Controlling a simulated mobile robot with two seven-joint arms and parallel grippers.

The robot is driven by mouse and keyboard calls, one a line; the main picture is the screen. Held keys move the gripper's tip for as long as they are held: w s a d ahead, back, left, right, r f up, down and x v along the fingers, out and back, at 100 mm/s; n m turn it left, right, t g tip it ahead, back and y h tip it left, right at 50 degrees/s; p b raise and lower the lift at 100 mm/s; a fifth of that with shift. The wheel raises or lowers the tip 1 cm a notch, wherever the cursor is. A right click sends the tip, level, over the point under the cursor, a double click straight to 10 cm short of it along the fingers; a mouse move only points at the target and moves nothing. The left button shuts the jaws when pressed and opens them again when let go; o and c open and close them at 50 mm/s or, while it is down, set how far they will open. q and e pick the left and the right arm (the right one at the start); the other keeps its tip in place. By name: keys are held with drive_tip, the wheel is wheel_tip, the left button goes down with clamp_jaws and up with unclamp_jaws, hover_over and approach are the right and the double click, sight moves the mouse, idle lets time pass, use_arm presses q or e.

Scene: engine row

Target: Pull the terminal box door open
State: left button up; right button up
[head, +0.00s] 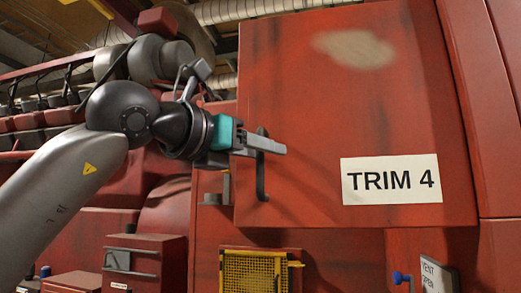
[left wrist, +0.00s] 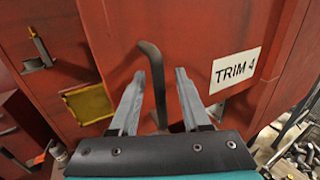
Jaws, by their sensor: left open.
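The red terminal box door (head: 320,120), labelled TRIM 4, looks shut in the head view. Its dark bar handle (head: 261,178) stands upright near the door's left edge. My left gripper (head: 272,147) is at the handle, with one finger in front of its upper part in the head view. In the left wrist view, the handle (left wrist: 151,60) runs between the two spread fingers of my left gripper (left wrist: 164,85). The fingers are apart, and I see no clear contact with the handle. My right gripper is not in view.
A yellow mesh panel (head: 254,272) sits below the door. A smaller red box (head: 145,262) stands at the lower left. A blue knob (head: 398,277) and a white sign (head: 435,274) are at the lower right. Pipes and machinery fill the upper left.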

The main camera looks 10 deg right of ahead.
use_arm(q)
drive_tip(key=b+v, duration=0.3)
drive_tip(key=v, duration=1.2)
drive_tip(key=shift+s, duration=0.15)
